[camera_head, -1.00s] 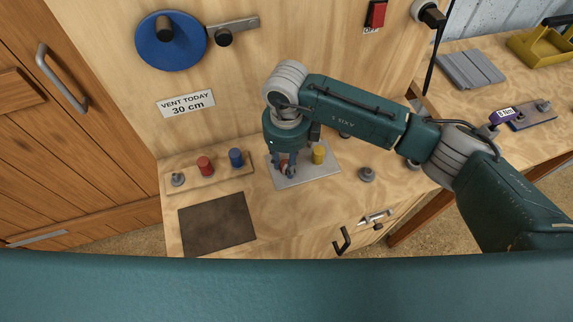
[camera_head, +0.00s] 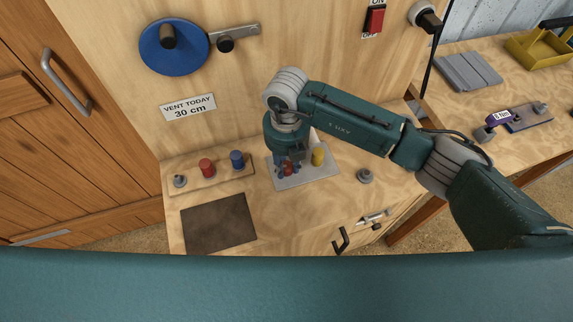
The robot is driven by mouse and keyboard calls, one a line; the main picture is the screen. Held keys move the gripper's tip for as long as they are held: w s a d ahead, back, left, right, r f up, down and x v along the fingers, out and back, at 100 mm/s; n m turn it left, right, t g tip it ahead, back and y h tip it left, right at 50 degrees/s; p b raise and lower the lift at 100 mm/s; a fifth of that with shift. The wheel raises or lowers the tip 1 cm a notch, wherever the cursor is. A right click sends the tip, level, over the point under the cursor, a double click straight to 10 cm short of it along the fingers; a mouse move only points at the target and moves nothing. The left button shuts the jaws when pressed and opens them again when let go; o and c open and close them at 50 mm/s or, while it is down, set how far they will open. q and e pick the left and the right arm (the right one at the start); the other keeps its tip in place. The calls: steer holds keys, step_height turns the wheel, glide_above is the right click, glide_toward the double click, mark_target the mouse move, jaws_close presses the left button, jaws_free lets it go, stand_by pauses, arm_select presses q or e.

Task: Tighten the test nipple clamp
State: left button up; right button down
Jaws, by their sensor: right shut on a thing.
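My right gripper (camera_head: 286,170) points down over the grey plate (camera_head: 318,179) on the workbench. Its fingers are closed around a small red piece (camera_head: 287,169) that stands on the plate. The fingers hide part of this piece, and I cannot tell for certain that it is the test nipple clamp. My left gripper is not in view.
A wooden block (camera_head: 222,179) left of the plate holds a grey fitting (camera_head: 179,181), a red cap (camera_head: 207,167) and a blue cap (camera_head: 237,159). A dark mat (camera_head: 218,224) lies in front. A grey knob (camera_head: 365,176) stands right of the plate.

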mark_target(287, 166)
steer(key=m+p, duration=0.1)
steer(key=m, duration=0.3)
steer(key=shift+r, duration=0.15)
steer(key=shift+m+p, duration=0.35)
steer(key=shift+m, duration=0.75)
steer(key=m+p, duration=0.2)
steer(key=m, duration=0.2)
steer(key=shift+r+m, duration=0.1)
steer(key=shift+m, duration=0.2)
steer(key=c, duration=1.1)
jaws_free()
steer(key=shift+f, duration=0.25)
steer(key=shift+r, duration=0.1)
steer(key=shift+r+p, duration=2.05)
steer(key=shift+r, duration=0.9)
